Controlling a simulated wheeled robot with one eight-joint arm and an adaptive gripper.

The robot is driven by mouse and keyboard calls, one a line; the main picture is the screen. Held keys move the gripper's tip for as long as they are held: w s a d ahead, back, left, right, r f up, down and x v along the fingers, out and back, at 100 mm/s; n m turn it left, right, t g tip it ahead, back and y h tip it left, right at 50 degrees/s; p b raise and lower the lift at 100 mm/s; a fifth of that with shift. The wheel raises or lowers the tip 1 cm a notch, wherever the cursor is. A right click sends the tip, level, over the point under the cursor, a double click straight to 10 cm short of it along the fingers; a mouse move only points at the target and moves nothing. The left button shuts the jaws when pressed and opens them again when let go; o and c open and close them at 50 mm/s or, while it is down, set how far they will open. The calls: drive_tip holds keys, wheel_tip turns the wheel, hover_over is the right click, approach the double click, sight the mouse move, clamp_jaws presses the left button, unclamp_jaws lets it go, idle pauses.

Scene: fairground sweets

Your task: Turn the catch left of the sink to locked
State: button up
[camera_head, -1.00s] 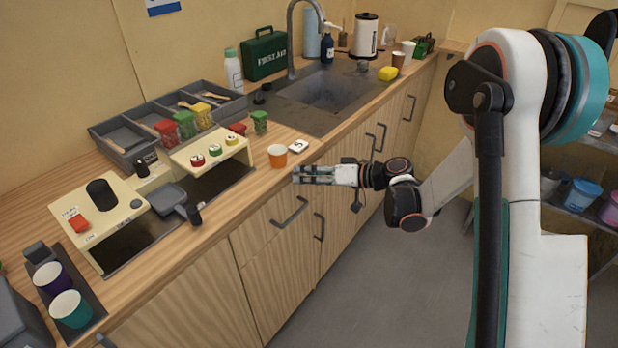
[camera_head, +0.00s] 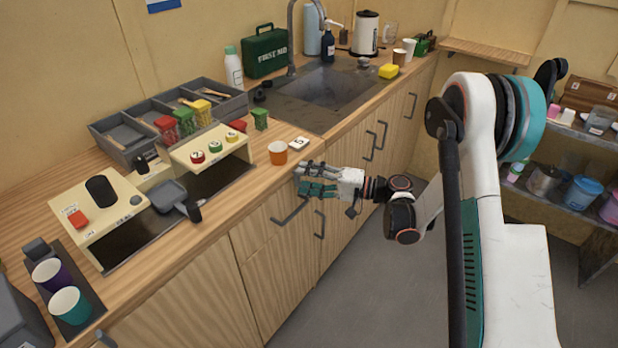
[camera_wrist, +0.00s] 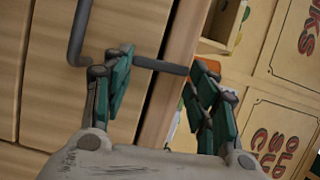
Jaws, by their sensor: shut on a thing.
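My gripper (camera_head: 302,180) is at the cabinet front just below the counter edge, left of the sink (camera_head: 328,88). In the wrist view its teal-padded fingers (camera_wrist: 162,88) stand on either side of a dark grey bar (camera_wrist: 160,66), which spans the gap between them. I take it as shut on this bar. The bar seems to run on behind the left finger to a bent grey handle (camera_wrist: 78,30); I cannot tell whether they are one piece. In the head view the gripper hides the bar. No catch can be made out with certainty, nor its setting.
Bar handles (camera_head: 290,213) stick out from the cabinet fronts. Shelves (camera_head: 570,205) with tubs stand at the right. The floor (camera_head: 350,290) between is clear.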

drive_tip(key=shift+f+m, duration=0.1)
drive_tip(key=shift+m, duration=0.3)
idle(0.3)
drive_tip(key=o, duration=1.1)
drive_tip(key=shift+c, duration=0.2)
drive_tip(key=shift+s, duration=0.1)
drive_tip(key=v, duration=1.2)
drive_tip(key=shift+f, duration=0.25)
